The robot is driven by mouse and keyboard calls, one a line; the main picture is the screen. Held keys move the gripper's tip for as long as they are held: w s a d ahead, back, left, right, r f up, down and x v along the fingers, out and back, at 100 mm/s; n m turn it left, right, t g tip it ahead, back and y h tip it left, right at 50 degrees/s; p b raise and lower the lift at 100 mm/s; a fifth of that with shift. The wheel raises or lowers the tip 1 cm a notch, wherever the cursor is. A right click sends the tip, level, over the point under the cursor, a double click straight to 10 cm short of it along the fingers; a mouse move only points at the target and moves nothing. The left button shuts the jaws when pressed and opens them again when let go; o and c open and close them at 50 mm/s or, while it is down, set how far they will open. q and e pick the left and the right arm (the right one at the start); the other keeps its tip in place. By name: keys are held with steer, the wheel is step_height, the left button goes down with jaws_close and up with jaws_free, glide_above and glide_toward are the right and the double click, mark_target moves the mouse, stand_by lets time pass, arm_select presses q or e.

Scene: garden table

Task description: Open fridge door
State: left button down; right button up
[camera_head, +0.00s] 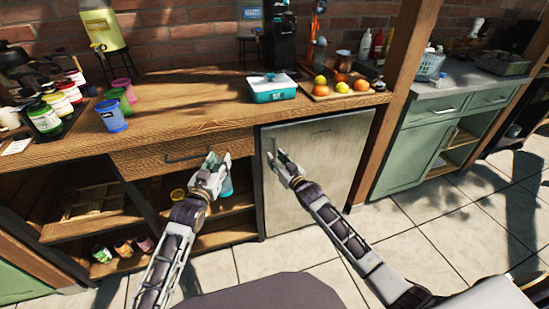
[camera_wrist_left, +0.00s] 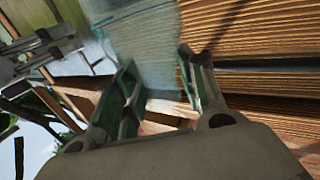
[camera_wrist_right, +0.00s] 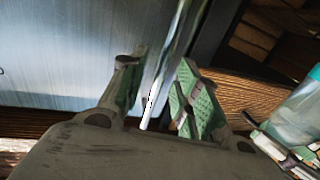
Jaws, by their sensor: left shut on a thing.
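The grey metal fridge door (camera_head: 325,165) stands shut under the wooden counter. Its upright silver bar handle runs along the door's left edge and shows in the right wrist view (camera_wrist_right: 176,60). My right gripper (camera_head: 280,163) is at this handle. Its fingers are spread on either side of the bar (camera_wrist_right: 155,95), with a gap visible. My left gripper (camera_head: 214,165) is in front of the wooden drawer, left of the fridge. It is shut on a clear bluish bottle (camera_wrist_right: 300,105) with a teal top. Much of the bottle is hidden by the gripper in the head view.
The counter (camera_head: 190,105) above carries cups, jars, a teal-and-white box (camera_head: 270,87) and a tray of fruit (camera_head: 345,92). Open shelves lie at left, a wooden post (camera_head: 395,90) at right. Tiled floor (camera_head: 400,235) before the fridge is clear.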

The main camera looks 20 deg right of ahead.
steer(key=shift+x, duration=0.95)
jaws_close()
